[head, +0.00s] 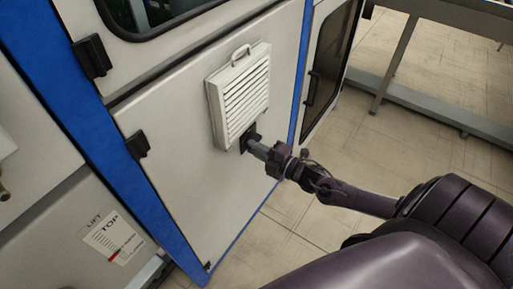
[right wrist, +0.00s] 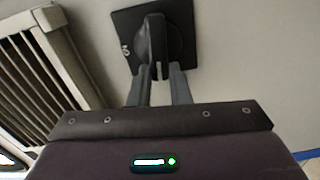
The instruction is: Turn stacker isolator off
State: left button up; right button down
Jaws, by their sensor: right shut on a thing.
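The isolator is a dark square plate (right wrist: 187,48) with a dark rotary knob (right wrist: 165,45), mounted on the light cabinet door. In the head view the isolator (head: 248,135) sits just below the vent cover, partly hidden by my gripper. My right gripper (head: 254,146) reaches it from the lower right. In the right wrist view the right gripper's fingers (right wrist: 158,80) are shut on the knob's grip. A small pale mark shows at the plate's left edge; I cannot read it. My left gripper is not in view.
A louvred vent cover (head: 240,95) with a handle juts from the door (head: 185,130) just above the isolator. Black hinges (head: 137,144) are on the door's left edge. A metal-legged bench (head: 440,110) stands at the right. Tiled floor (head: 340,150) between is clear.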

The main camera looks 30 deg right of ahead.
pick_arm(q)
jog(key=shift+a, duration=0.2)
pick_arm(e)
jog(key=shift+f+n, duration=0.15)
jog(key=shift+n, duration=0.35)
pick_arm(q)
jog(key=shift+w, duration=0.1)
pick_arm(e)
jog(key=c, duration=1.3)
grip_release()
jog(key=shift+c, duration=0.2)
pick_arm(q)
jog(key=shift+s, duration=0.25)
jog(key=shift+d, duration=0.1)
